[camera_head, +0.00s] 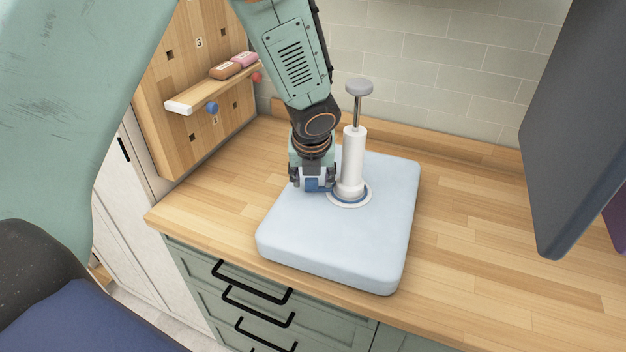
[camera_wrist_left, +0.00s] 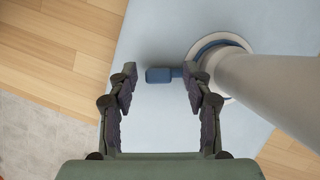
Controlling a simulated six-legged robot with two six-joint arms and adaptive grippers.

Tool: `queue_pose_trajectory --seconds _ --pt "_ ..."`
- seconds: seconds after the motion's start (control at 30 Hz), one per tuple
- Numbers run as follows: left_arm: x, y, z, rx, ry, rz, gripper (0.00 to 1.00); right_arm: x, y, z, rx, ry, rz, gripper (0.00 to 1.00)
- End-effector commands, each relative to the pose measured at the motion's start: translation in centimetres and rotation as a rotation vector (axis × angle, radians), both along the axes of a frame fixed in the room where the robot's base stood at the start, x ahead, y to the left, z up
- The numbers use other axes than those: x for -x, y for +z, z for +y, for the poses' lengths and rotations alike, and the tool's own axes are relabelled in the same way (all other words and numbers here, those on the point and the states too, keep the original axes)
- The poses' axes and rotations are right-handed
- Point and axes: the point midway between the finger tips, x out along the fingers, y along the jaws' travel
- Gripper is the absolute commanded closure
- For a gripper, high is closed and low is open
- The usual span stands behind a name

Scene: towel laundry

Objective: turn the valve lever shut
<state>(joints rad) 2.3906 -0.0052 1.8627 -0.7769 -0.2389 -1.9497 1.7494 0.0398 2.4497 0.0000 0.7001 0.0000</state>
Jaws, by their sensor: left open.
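A white pump (camera_head: 353,155) with a grey knob stands upright on a pale blue padded slab (camera_head: 335,262). A blue ring and white collar (camera_head: 362,199) surround the pump's foot. The blue valve lever (camera_wrist_left: 172,75) sticks out to the left from this collar in the left wrist view. In the head view the lever (camera_head: 318,185) is partly hidden by my gripper. My left gripper (camera_head: 313,186) points down just left of the pump. Its jaws are open, with the lever's end between the fingertips in the wrist view; I cannot tell whether they touch it. My right gripper is out of view.
The slab lies on a wooden counter (camera_head: 470,235) above green drawers with black handles (camera_head: 252,282). A pegboard (camera_head: 190,55) with a small shelf (camera_head: 205,93) stands at the back left. A dark grey panel (camera_head: 575,130) hangs at the right. The counter right of the slab is clear.

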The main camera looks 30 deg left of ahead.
Motion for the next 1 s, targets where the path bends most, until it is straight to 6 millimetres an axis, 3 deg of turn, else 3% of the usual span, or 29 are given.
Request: queue_pose_trajectory --seconds 0.23,0.8,1.0 --pt "-0.20 0.00 -0.01 0.001 0.001 0.001 0.51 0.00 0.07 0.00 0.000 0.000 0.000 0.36" --pt "-0.21 0.03 -0.02 0.000 0.000 0.000 0.99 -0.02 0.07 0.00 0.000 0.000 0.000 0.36" --pt "-0.24 0.07 -0.03 0.000 0.000 -0.001 1.00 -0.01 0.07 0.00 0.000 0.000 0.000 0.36"
